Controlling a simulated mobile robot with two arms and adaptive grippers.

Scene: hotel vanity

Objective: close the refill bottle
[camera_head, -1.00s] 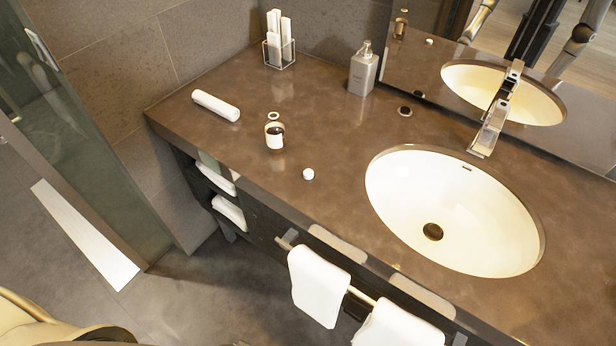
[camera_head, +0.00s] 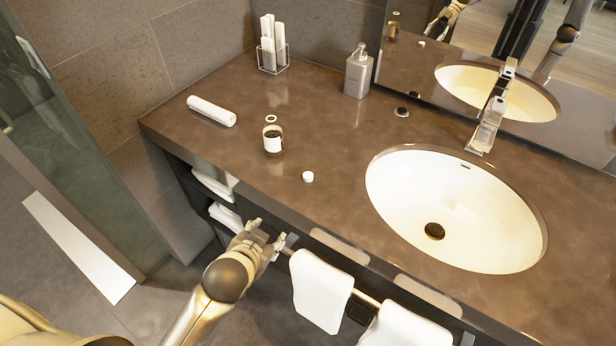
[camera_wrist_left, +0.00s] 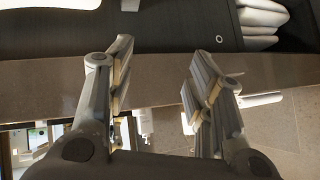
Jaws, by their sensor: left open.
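A small dark bottle with a white label (camera_head: 272,139), which I take as the refill bottle, stands upright on the brown counter, its top apparently open. A small white cap (camera_head: 308,176) lies on the counter to its right, nearer the front edge. My left gripper (camera_head: 272,232) is open and empty in front of the counter's front edge, apart from bottle and cap. Its spread fingers also show in the left wrist view (camera_wrist_left: 158,70), with nothing between them. My right gripper is not in view.
A sink (camera_head: 456,208) with a faucet (camera_head: 487,125) is at the right. White towels (camera_head: 321,290) hang in front. Counter around the cap is clear.

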